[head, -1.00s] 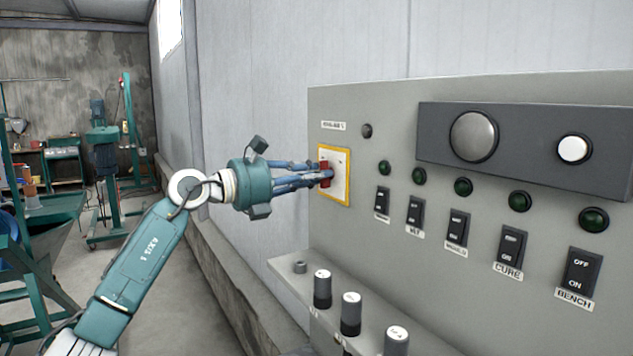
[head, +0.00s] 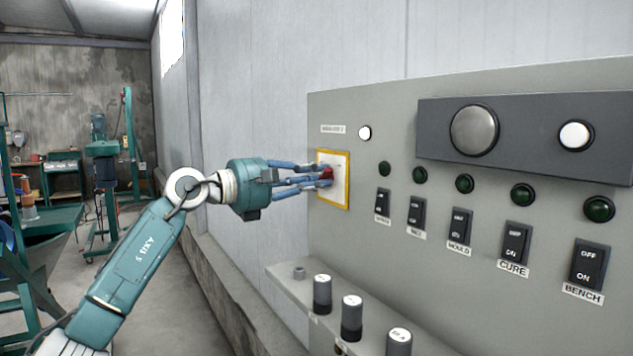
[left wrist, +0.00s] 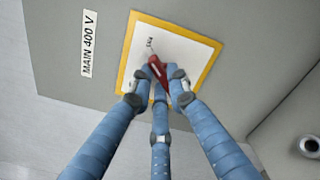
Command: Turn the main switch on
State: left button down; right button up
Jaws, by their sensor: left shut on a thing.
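The main switch is a red handle (head: 327,173) on a white plate (head: 336,195) with a yellow border, at the left end of the grey panel. In the left wrist view the red handle (left wrist: 157,71) lies slanted across the plate, beside a label reading MAIN 400 V (left wrist: 89,43). My left gripper (head: 316,178) comes in from the left with its blue fingers shut on the handle, hiding part of it. A small round lamp (head: 364,132) at the plate's upper right glows white. My right gripper is not in view.
The panel (head: 385,260) carries several black rocker switches, such as BENCH (head: 590,265), under dark green lamps. A ledge (head: 290,290) with dark, pale-topped knobs (head: 351,318) juts out below. The floor (head: 170,300) at left is open, with green machinery behind.

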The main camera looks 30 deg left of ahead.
pick_arm(q)
jog(key=shift+f+m, duration=0.2)
jog(key=shift+m, duration=0.4)
jog(key=c, duration=1.7)
grip_release()
jog(key=shift+o, duration=0.2)
jog(key=v, duration=1.2)
jog(key=shift+r, duration=0.15)
jog(key=shift+s+a, duration=0.1)
